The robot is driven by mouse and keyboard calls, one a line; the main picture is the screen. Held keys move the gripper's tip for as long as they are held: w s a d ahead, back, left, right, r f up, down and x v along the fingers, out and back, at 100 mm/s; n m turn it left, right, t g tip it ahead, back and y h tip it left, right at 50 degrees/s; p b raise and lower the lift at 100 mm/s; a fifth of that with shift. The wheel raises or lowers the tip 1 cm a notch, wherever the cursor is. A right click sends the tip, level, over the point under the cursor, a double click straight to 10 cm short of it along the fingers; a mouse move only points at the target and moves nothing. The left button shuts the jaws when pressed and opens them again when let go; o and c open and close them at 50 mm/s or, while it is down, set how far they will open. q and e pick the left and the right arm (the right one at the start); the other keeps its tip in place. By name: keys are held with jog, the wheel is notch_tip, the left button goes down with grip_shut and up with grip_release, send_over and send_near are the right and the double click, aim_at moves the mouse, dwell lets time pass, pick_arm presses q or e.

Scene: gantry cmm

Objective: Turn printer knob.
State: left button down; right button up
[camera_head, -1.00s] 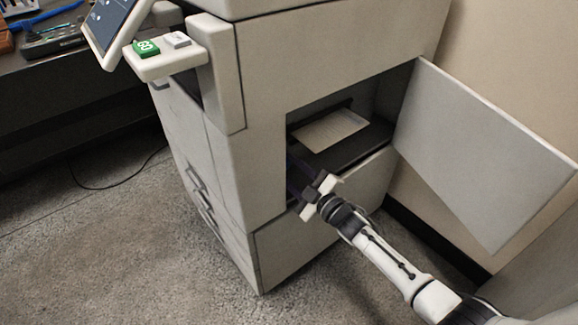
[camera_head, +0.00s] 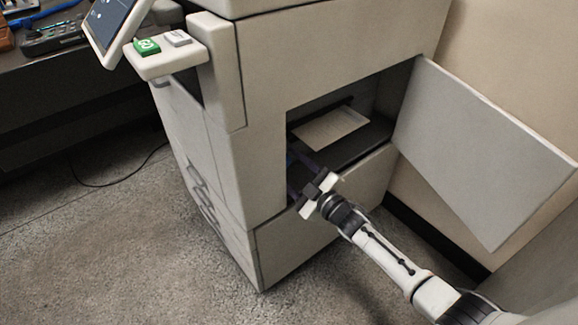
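The grey printer (camera_head: 265,70) stands with its side door (camera_head: 480,150) swung open to the right. My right gripper (camera_head: 300,172) comes in from the lower right and reaches into the lower left of the open compartment. Its fingers are dark against the shaded interior, and I cannot tell whether they are open or shut. A dark bluish part (camera_head: 292,161) shows beside the fingers at the compartment's left edge; I cannot tell if it is the knob. No knob is clearly visible. My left gripper is out of view.
A sheet of paper (camera_head: 330,128) lies on the dark shelf inside the compartment. A green button and a grey one sit on the ledge (camera_head: 165,62) by the screen (camera_head: 108,22). A dark bench (camera_head: 70,90) stands at left. The floor in front is clear.

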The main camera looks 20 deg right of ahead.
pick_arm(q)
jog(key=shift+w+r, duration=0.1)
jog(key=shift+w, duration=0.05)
pick_arm(e)
jog(key=shift+s, duration=0.1)
jog(key=shift+s+d, duration=0.1)
jog(key=shift+s, duration=0.2)
pick_arm(q)
jog(key=p, duration=0.1)
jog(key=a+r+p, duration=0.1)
jog(key=p, duration=0.1)
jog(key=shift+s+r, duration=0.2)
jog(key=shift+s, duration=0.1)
pick_arm(e)
jog(key=v, duration=0.9)
jog(key=shift+s, duration=0.2)
